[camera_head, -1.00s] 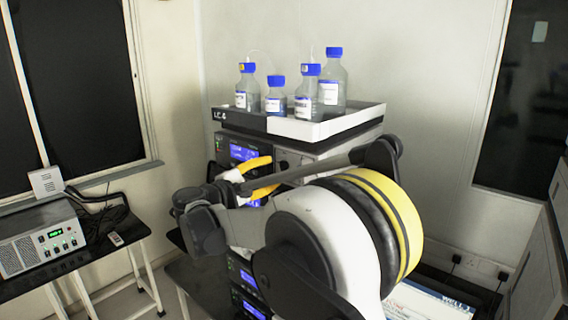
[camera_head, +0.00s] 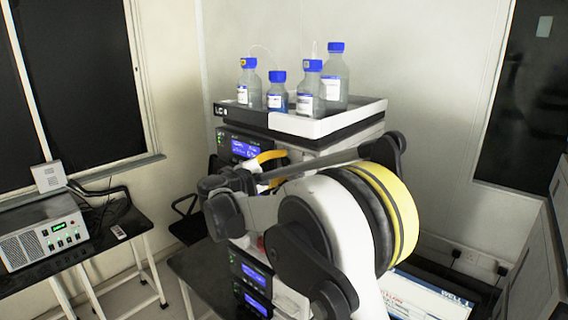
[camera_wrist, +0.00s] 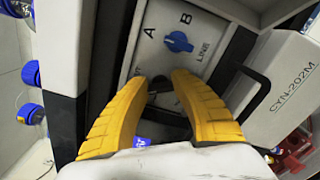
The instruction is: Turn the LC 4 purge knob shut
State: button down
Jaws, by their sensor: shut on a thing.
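The LC stack (camera_head: 235,160) has blue-lit displays and a tray of bottles on top. In the wrist view, my gripper's (camera_wrist: 160,84) two yellow fingers stand on either side of a small dark knob (camera_wrist: 160,88) on the panel, shut on it. The fingers hide much of this knob, and its label and turn angle cannot be read. Just above it is a blue selector knob (camera_wrist: 178,42), apart from the fingers, with A, B and LINE marked around it. In the head view, my gripper (camera_head: 266,166) is at the stack's front, partly hidden by my arm.
Several blue-capped bottles (camera_head: 336,80) stand in the tray (camera_head: 345,122) on top. A module marked CYN-202M (camera_wrist: 290,75) with a black handle is close to the right finger. A bench (camera_head: 100,245) with a grey instrument (camera_head: 40,235) stands at left.

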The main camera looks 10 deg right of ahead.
jog(key=m+b, duration=0.2)
jog(key=shift+f+m, duration=0.1)
jog(key=shift+m, duration=0.3)
jog(key=shift+m+b, duration=0.95)
jog(key=shift+m, duration=0.65)
jog(key=c, duration=1.3)
grip_release()
jog(key=shift+d, duration=0.1)
jog(key=shift+c, duration=0.2)
jog(key=v, duration=1.2)
